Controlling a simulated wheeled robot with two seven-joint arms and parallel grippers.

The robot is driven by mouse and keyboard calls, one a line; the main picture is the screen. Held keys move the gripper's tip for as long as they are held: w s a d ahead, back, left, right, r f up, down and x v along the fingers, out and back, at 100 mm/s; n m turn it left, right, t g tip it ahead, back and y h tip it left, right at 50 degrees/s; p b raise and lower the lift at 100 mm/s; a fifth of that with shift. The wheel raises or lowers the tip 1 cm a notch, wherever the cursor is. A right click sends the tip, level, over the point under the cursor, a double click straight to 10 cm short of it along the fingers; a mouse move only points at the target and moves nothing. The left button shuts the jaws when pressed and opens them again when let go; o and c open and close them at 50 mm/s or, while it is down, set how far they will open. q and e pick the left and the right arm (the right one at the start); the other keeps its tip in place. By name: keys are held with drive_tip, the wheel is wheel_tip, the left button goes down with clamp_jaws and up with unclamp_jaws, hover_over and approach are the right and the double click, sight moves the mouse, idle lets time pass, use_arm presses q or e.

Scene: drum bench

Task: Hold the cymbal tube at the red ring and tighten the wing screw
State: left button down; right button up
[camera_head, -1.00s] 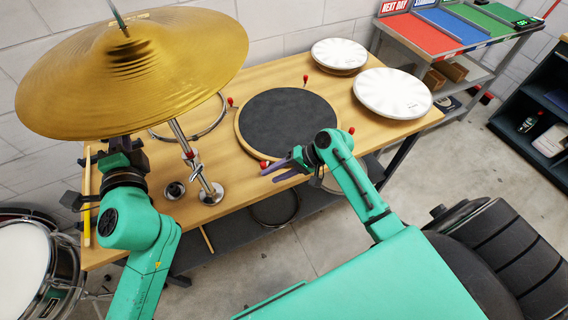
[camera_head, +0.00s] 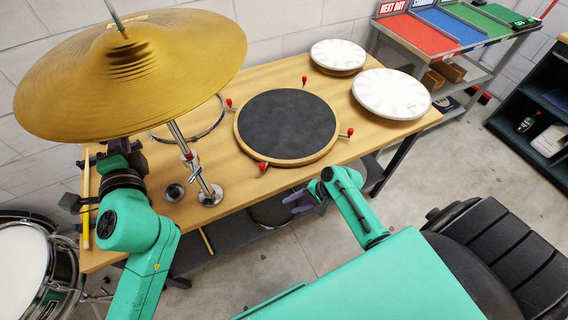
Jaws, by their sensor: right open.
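The gold cymbal (camera_head: 130,72) hangs tilted at the upper left on a slim rod. Its chrome tube (camera_head: 177,135) rises from a round base (camera_head: 211,196) on the bench. A red ring (camera_head: 187,156) sits partway up the tube. A small metal fitting, perhaps the wing screw (camera_head: 196,170), is just below it, too small to make out. My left gripper (camera_head: 125,150) is left of the tube, partly hidden under the cymbal's edge; its fingers are unclear. My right gripper (camera_head: 297,202) is open and empty, off the bench's front edge, well right of the tube.
A dark round drum pad (camera_head: 287,124) with red-tipped clamps takes the middle of the wooden bench (camera_head: 222,155). Two white drumheads (camera_head: 391,93) lie at the right. A small metal part (camera_head: 174,192) is beside the tube's base. A drum (camera_head: 25,265) stands at lower left.

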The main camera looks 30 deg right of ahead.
drive_tip(key=w+a+r+n, duration=0.1)
drive_tip(key=r, duration=0.1)
drive_tip(key=w+a+r+n+y, duration=0.1)
drive_tip(key=w+a+r, duration=0.1)
drive_tip(key=r, duration=0.1)
drive_tip(key=w+a+r+n+y, duration=0.1)
drive_tip(key=w+r, duration=0.1)
drive_tip(key=shift+a+r+t, duration=0.15)
drive_tip(key=shift+r+t, duration=0.15)
drive_tip(key=shift+r, duration=0.05)
drive_tip(key=n+g, duration=0.4)
drive_tip(key=n, duration=0.4)
approach(202, 165)
drive_tip(key=x, duration=1.2)
drive_tip(key=shift+s+a, duration=0.1)
drive_tip(key=shift+s, duration=0.05)
drive_tip(key=shift+c, duration=0.3)
clamp_jaws()
